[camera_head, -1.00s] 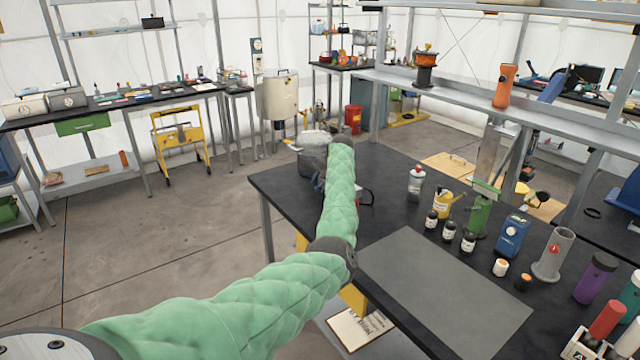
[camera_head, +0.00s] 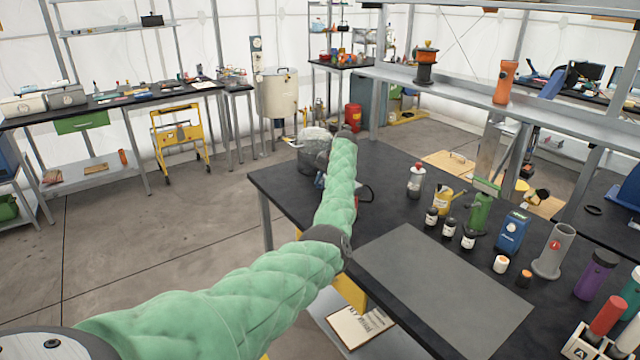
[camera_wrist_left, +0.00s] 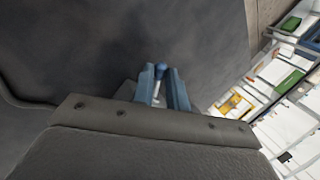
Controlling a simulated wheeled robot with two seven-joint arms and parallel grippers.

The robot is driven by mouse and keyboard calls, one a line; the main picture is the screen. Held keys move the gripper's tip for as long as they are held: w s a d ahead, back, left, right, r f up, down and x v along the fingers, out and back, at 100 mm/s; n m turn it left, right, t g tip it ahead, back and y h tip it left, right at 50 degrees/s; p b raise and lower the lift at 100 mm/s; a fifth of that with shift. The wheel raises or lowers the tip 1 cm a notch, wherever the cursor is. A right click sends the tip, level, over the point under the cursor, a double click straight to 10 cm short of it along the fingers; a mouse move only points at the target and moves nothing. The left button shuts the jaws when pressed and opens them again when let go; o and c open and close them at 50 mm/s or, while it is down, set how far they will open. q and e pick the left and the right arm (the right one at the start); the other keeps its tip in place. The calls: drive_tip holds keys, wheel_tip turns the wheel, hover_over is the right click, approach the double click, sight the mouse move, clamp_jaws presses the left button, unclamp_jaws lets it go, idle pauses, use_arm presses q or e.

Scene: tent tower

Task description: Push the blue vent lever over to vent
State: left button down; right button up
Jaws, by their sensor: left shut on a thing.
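The blue-tipped vent lever (camera_wrist_left: 160,71) shows in the left wrist view as a small blue knob on a pale metal stem. My left gripper (camera_wrist_left: 162,82) has its two blue fingers on either side of it, shut on it. A broad dark grey surface fills the view behind the lever. In the head view, a grey vessel with a pale top (camera_head: 311,150) stands at the far left corner of the black bench, beside my green-sleeved left arm. The arm hides the lever and most of the left gripper there. My right gripper is not in view.
The black bench (camera_head: 285,190) has a bare grey mat (camera_head: 440,280). Several bottles, a yellow can (camera_head: 441,200), a blue device (camera_head: 511,232) and a grey tube stand (camera_head: 554,252) occupy its right side. Open floor lies left of the bench.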

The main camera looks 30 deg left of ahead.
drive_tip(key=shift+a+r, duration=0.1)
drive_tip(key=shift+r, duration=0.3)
use_arm(q)
drive_tip(key=shift+d, duration=0.1)
drive_tip(key=c, duration=1.4)
unclamp_jaws()
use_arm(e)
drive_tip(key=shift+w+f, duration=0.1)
